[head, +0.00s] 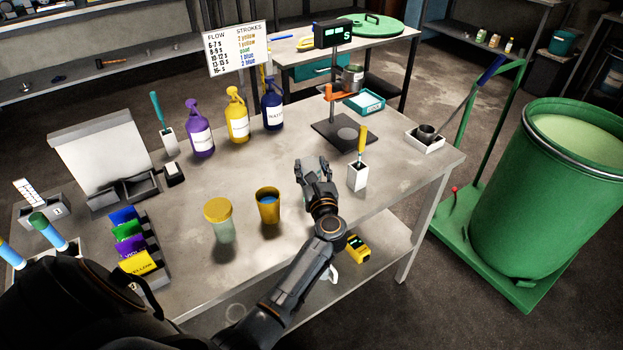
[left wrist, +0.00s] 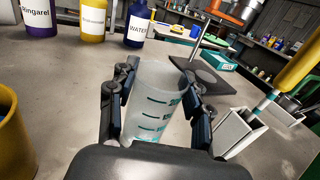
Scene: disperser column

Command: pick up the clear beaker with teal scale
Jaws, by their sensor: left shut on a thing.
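The clear beaker with teal scale marks (left wrist: 155,105) stands between the fingers of my left gripper (left wrist: 156,66). The fingers press on its sides from left and right, and the teal marks face the wrist camera. In the head view my left gripper (head: 314,168) is over the table, left of the white holder, and mostly hides the beaker. The beaker's base is hidden, so I cannot tell if it touches the table. My right gripper is not in view.
A yellow cup (head: 268,207) and a yellow-lidded jar (head: 222,222) stand left of the gripper. The white holder (head: 357,178) with a yellow-handled tool is close on the right. A dark stand (head: 345,134) and several bottles are behind. The table's front right edge is close.

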